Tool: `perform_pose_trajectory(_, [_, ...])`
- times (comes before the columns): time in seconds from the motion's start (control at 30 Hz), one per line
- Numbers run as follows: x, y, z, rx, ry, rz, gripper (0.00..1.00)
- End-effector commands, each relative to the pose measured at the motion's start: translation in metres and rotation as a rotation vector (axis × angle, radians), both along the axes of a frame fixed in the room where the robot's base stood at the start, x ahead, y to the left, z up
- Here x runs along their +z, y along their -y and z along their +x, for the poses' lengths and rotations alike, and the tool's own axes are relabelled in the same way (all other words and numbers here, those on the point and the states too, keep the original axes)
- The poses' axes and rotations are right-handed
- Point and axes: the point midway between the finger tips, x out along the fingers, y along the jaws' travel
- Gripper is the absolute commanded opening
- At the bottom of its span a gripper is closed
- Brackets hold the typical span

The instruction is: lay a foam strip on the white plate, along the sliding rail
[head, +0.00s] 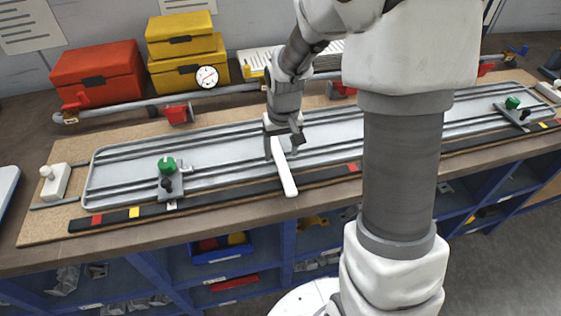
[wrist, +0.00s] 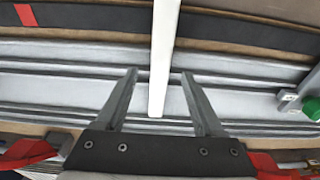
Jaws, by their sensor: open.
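A white foam strip (head: 285,174) lies crosswise, from the plate's middle over the black front strip; it also shows in the wrist view (wrist: 162,62). The long white plate (head: 225,150) carries dark lengthwise rail lines (head: 330,130), and the foam strip crosses them rather than running along them. My gripper (head: 282,152) is over the plate's middle. In the wrist view my gripper (wrist: 159,76) is open, with the strip's end between its fingers and gaps on both sides. I cannot tell whether the strip's end touches the plate.
Green-knobbed clamps (head: 168,168) and (head: 512,103) stand near the plate's two ends. A black strip (head: 130,215) with coloured marks runs along the front. A grey bar (head: 150,103) with red clamps lies behind. Red (head: 98,72) and yellow (head: 185,65) boxes stand at the back.

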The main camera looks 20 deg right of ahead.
Motion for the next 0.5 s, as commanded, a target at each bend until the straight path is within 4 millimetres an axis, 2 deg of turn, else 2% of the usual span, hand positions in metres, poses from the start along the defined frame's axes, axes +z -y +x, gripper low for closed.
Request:
perform_pose_trajectory(0.03, [-0.01, -0.001, 0.0, 0.001, -0.004, 0.0, 0.7])
perform_pose_trajectory(0.13, [-0.021, 0.0, 0.002, 0.001, -0.002, 0.0, 0.7])
perform_pose_trajectory(0.43, [-0.025, 0.0, 0.003, 0.001, 0.0, 0.0, 0.7])
perform_pose_trajectory(0.5, [-0.025, 0.0, 0.003, 0.001, 0.0, 0.0, 0.59])
